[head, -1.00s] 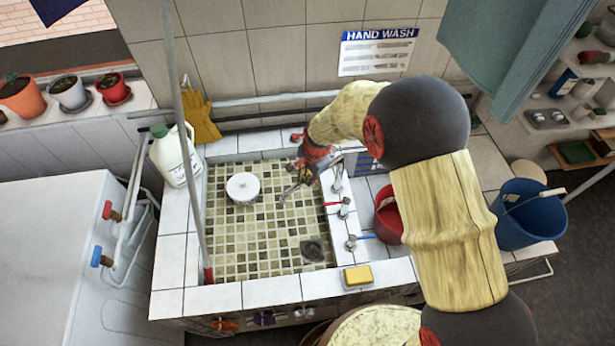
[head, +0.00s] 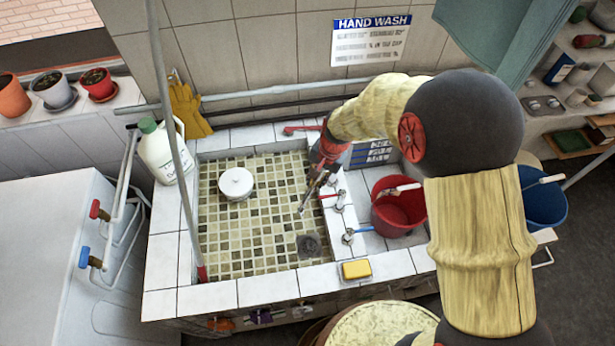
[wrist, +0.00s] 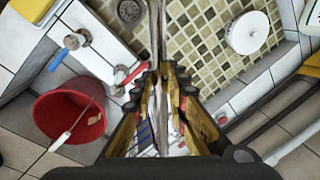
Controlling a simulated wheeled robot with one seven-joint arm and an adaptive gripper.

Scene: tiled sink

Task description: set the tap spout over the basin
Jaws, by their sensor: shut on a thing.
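The tap spout (head: 307,199) is a thin metal pipe. In the head view it slants down and left over the right side of the tiled basin (head: 232,258), its free end above the tiles. My gripper (head: 322,181) is shut on the spout at the basin's right edge. In the wrist view the spout (wrist: 156,35) runs up between the fingers of my gripper (wrist: 160,82), near the drain (wrist: 130,11). My gripper hides where the spout joins its base.
A red-handled tap (head: 339,201) and a blue-handled tap (head: 349,237) stand on the right ledge. A red bucket (head: 397,212) is beside them. A white lidded pot (head: 236,184) sits in the basin. Yellow soap (head: 356,269) lies on the front rim. A pole (head: 175,130) crosses the left side.

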